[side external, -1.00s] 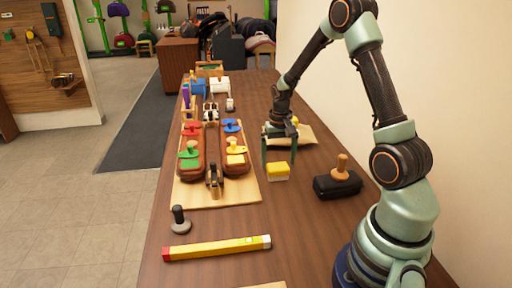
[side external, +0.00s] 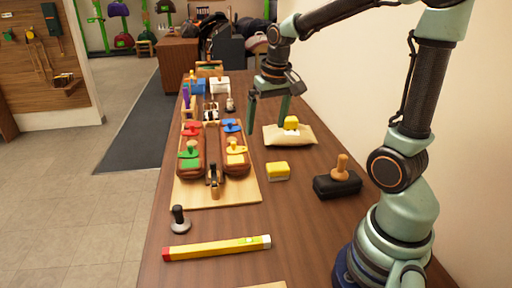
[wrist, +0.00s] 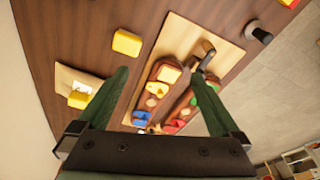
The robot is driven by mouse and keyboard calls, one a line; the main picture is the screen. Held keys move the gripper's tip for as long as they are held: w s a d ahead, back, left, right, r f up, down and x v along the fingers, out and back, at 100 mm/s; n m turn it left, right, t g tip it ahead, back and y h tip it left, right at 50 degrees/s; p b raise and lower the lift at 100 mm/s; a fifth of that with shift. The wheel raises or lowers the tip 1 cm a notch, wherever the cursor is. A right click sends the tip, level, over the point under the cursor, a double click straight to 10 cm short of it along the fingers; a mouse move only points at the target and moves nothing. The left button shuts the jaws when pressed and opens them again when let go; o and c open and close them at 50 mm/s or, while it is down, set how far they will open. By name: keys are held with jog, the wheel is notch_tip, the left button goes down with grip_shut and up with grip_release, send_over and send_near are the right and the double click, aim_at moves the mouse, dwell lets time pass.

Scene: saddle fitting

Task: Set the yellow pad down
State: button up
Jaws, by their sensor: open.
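My gripper (side external: 266,125) is open and empty, raised above the bench between the saddle and a tan packet. In the wrist view, its two fingers (wrist: 161,72) are spread wide with nothing between them. A yellow pad with a knob (side external: 235,150) lies on the right side of the brown saddle (side external: 211,176), near its front. It also shows in the wrist view (wrist: 167,75). Red, blue and green knobbed pads lie on the same saddle. A separate yellow block (side external: 278,170) with a pale lower side sits on the bench, right of the saddle board, apart from my gripper.
A tan packet (side external: 272,138) with another yellow block (side external: 291,122) on it lies at the right. A black case (side external: 337,187) with a wooden-handled tool stands nearer. A yellow bar (side external: 217,248) and a dark-knobbed tool (side external: 179,220) lie in front. Bare bench lies between these.

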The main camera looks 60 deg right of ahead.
jog(key=s+a+r+n+t, duration=0.3)
jog(key=s+a+n, duration=0.2)
jog(key=a, duration=0.6)
jog(key=shift+s+r+y, duration=0.3)
jog(key=shift+s+r, duration=0.1)
jog(key=shift+s, duration=0.4)
jog(key=shift+d, duration=0.1)
